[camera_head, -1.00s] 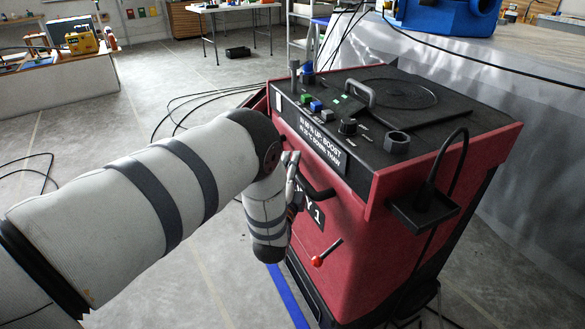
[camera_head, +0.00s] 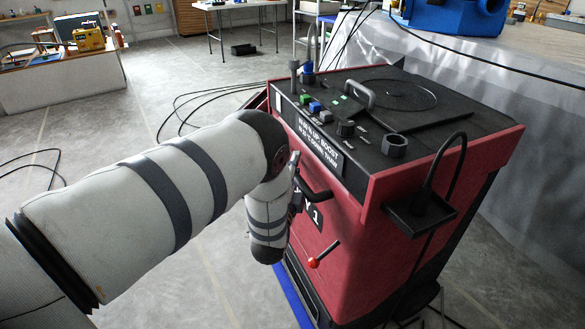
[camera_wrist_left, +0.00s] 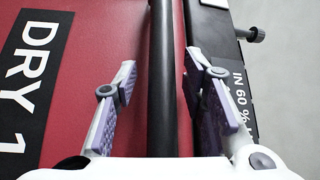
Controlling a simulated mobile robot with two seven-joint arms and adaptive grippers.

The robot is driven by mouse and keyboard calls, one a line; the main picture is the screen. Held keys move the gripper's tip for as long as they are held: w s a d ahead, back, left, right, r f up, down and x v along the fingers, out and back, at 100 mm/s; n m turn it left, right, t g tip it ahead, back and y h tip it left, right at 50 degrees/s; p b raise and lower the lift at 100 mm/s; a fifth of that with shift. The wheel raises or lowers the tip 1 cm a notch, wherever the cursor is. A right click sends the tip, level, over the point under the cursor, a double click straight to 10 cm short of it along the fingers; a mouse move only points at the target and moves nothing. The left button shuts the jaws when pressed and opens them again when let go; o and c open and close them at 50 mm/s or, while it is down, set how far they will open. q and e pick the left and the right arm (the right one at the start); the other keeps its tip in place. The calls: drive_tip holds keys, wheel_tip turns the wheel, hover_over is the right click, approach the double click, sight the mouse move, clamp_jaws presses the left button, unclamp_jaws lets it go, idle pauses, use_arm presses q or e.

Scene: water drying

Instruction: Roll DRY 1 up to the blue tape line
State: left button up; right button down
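DRY 1 (camera_head: 425,215) is a red cabinet machine with a black control top, standing upright at the right of the head view. Its black handle bar (camera_head: 314,190) also runs down the middle of the left wrist view (camera_wrist_left: 163,80). My left gripper (camera_wrist_left: 162,95) is open, with one finger on each side of the bar and gaps showing. In the head view, my left arm hides most of this gripper. The blue tape line (camera_head: 292,298) lies on the floor close beside the machine's lower front edge; its far part is hidden. My right gripper is out of view.
A covered table (camera_head: 545,165) with a blue machine (camera_head: 450,15) on it stands close behind and to the right. Black cables (camera_head: 190,108) lie on the floor behind my left arm. The grey floor (camera_head: 200,285) at the lower left is clear.

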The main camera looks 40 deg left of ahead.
use_arm(q)
drive_tip(key=v, duration=1.2)
drive_tip(key=shift+f, duration=0.1)
